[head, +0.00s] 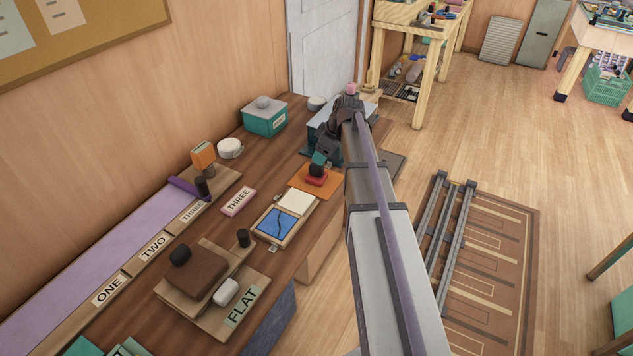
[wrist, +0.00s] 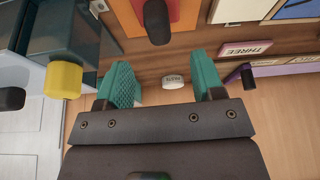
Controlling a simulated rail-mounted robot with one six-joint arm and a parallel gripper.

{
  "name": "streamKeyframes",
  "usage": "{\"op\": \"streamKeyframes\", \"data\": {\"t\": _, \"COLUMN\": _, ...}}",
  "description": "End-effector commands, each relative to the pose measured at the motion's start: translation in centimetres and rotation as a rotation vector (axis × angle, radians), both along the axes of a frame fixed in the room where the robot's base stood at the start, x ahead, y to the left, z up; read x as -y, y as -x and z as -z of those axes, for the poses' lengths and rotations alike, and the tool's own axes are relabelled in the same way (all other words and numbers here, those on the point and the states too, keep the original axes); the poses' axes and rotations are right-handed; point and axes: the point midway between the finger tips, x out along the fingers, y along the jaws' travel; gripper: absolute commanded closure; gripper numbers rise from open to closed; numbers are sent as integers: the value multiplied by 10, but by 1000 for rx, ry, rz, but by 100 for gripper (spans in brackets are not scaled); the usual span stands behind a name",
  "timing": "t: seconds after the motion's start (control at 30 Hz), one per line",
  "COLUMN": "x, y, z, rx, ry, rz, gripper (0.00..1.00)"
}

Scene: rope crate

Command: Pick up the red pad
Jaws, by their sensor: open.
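The red pad (head: 316,181) has a black knob on top and sits on an orange mat (head: 306,187) on the wooden bench in the head view. In the wrist view the black knob (wrist: 157,22) is at the top edge, beyond the fingertips, with red and orange surfaces around it. My gripper (head: 319,158) is just above and behind the knob in the head view, close to it. In the wrist view my gripper (wrist: 162,75) has its teal fingers apart with nothing held between them. Whether a fingertip touches the knob cannot be told.
A tray with a blue panel (head: 282,223) and a white panel lies nearer. A pink THREE label (head: 239,201) lies to the left. A grey-blue box (head: 324,121) stands behind my gripper. A teal box (head: 264,119) and a white round tin (head: 230,148) stand near the wall.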

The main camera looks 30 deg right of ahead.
Motion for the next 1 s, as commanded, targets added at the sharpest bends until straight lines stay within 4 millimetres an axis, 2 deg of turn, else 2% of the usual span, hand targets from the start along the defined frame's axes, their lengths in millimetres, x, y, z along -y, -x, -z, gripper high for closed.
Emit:
{"op": "streamKeyframes", "data": {"t": 0.03, "x": -2, "y": -3, "z": 19, "rx": 0, "ry": 0, "rz": -1, "gripper": 38}}
{"op": "streamKeyframes", "data": {"t": 0.23, "x": -4, "y": -6, "z": 21, "rx": -1, "ry": 1, "rz": 0, "gripper": 38}}
{"op": "streamKeyframes", "data": {"t": 0.5, "x": -13, "y": -20, "z": 68, "rx": -1, "ry": 1, "rz": 0, "gripper": 38}}
{"op": "streamKeyframes", "data": {"t": 0.73, "x": -15, "y": -21, "z": 65, "rx": -1, "ry": 0, "rz": 1, "gripper": 38}}
{"op": "streamKeyframes", "data": {"t": 1.0, "x": -15, "y": -21, "z": 64, "rx": -1, "ry": 0, "rz": 1, "gripper": 63}}
